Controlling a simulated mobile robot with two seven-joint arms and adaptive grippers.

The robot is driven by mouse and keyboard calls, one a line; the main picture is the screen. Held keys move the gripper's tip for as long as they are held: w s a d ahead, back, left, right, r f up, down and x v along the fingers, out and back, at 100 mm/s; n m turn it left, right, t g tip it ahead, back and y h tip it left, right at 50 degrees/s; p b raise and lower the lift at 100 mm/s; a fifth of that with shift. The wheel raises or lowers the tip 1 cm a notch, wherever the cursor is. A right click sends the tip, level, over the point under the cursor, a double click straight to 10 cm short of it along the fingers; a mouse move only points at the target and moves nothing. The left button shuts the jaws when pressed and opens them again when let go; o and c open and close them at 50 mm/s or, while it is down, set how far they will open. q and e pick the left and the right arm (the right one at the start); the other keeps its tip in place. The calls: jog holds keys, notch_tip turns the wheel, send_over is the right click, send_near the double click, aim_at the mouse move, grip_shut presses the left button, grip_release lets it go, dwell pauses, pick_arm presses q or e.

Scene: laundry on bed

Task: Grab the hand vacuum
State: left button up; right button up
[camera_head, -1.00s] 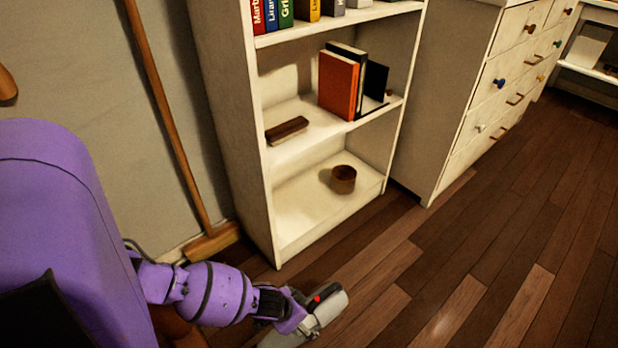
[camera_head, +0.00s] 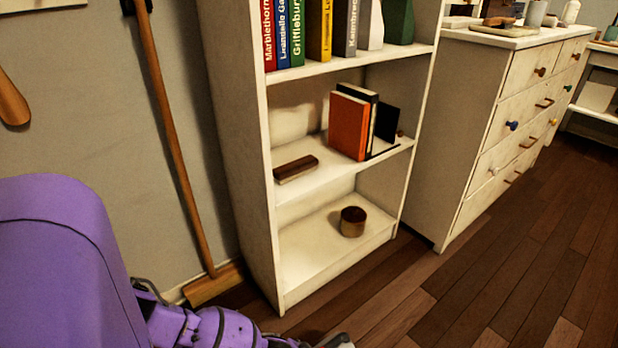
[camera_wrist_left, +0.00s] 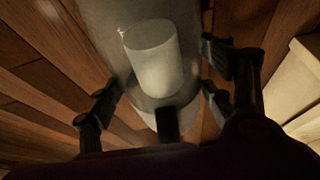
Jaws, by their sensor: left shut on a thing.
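The hand vacuum (camera_wrist_left: 152,58) is a pale grey and white rounded body that fills the upper middle of the left wrist view. My left gripper (camera_wrist_left: 160,92) has its dark fingers on both sides of it and is shut on it. In the head view only a small pale piece of the vacuum (camera_head: 341,342) shows at the bottom edge, and most of the gripper is cut off there. Wooden floor shows behind the vacuum in the wrist view. My right gripper is in neither view.
A white bookcase (camera_head: 245,150) stands just beyond my left arm, with books and a brown round pot (camera_head: 352,221) on its shelves. A broom (camera_head: 170,130) leans on the wall to its left. A white dresser (camera_head: 450,130) stands right. The wooden floor (camera_head: 520,250) at right is clear.

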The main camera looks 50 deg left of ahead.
pick_arm(q)
jog(key=shift+d, duration=0.1)
jog(key=c, duration=0.8)
jog(key=shift+c, duration=0.2)
jog(key=shift+w+r, duration=0.1)
